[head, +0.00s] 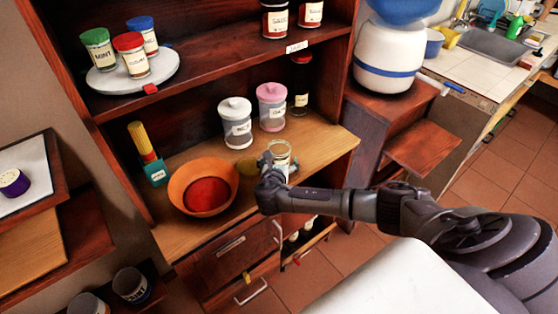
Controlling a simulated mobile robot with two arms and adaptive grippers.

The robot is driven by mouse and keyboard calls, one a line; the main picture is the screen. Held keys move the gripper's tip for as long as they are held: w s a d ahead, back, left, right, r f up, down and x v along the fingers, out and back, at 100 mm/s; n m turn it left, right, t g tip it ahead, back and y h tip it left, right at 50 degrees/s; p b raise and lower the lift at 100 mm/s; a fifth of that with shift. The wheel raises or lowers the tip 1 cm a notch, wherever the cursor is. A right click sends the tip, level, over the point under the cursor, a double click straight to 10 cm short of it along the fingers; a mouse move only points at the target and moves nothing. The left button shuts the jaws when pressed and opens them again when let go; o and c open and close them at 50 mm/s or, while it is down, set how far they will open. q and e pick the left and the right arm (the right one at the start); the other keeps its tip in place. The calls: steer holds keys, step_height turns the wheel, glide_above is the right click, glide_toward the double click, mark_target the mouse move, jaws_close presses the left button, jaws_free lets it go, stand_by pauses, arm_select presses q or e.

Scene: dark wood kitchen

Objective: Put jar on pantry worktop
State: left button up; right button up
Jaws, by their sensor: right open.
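A small glass jar (280,150) with a pale rim is at the front right of the light wood pantry worktop (322,142). My right gripper (277,166) is open right at the jar, and its fingers hide the jar's lower part. I cannot tell whether the fingers touch the jar. The jar looks upright and appears to rest on the worktop, but its base is hidden. My left gripper is not in view.
An orange bowl (203,187) stands left of the gripper. A white-lidded canister (236,122) and a pink-lidded canister (271,106) stand behind. A yellow-topped teal item (147,153) is at the left. A shelf (205,62) overhangs the worktop. Some front-right worktop is clear.

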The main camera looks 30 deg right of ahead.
steer(key=shift+r, duration=0.1)
steer(key=v, duration=1.2)
